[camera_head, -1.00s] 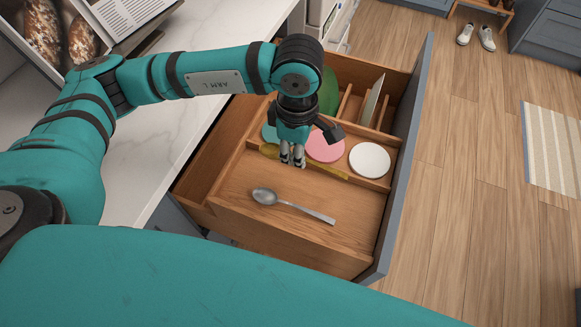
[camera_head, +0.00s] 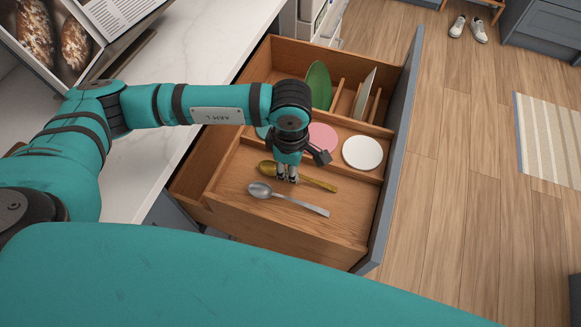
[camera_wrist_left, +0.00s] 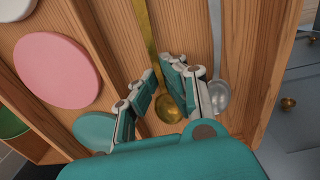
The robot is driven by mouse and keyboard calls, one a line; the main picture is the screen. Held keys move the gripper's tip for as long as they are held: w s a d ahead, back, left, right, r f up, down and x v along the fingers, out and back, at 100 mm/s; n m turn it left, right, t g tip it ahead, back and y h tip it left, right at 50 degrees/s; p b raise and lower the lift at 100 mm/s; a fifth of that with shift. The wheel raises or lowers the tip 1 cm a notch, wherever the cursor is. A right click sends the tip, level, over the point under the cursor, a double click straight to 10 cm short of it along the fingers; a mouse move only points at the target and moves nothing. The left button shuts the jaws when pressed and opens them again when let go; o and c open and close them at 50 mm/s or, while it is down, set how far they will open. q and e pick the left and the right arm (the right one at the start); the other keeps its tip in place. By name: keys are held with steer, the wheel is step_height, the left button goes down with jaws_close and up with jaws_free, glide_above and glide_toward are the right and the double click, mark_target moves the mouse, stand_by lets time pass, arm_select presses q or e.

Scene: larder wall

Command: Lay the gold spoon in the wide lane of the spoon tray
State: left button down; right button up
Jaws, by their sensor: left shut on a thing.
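My left gripper (camera_head: 287,178) is shut on the gold spoon (camera_head: 318,184), seen over the wide near lane of the wooden spoon tray (camera_head: 342,219) in the drawer. The gold spoon's bowl is at the left and its handle slants right, roughly parallel to a silver spoon (camera_head: 305,206) lying in the same lane. In the left wrist view, the gold spoon (camera_wrist_left: 146,28) runs between the fingers (camera_wrist_left: 160,82), with the silver spoon (camera_wrist_left: 219,93) beside it, apart. I cannot tell whether the gold spoon touches the tray floor. My right gripper is not in view.
Beyond a divider lie a pink disc (camera_head: 322,138), a white disc (camera_head: 362,153) and a partly hidden teal disc (camera_head: 262,132). A green plate (camera_head: 318,85) and a pale plate (camera_head: 365,92) stand at the back. The drawer front (camera_head: 399,150) bounds the right side.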

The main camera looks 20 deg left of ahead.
arm_select(q)
steer(key=c, duration=1.5)
jaws_free()
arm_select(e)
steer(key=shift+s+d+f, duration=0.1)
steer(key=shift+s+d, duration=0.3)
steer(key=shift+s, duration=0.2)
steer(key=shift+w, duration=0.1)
arm_select(q)
steer(key=shift+r+p, duration=0.3)
steer(key=shift+p, duration=0.2)
steer(key=shift+r+b, duration=0.35)
step_height(320, 180, up, 11)
steer(key=shift+b, duration=0.7)
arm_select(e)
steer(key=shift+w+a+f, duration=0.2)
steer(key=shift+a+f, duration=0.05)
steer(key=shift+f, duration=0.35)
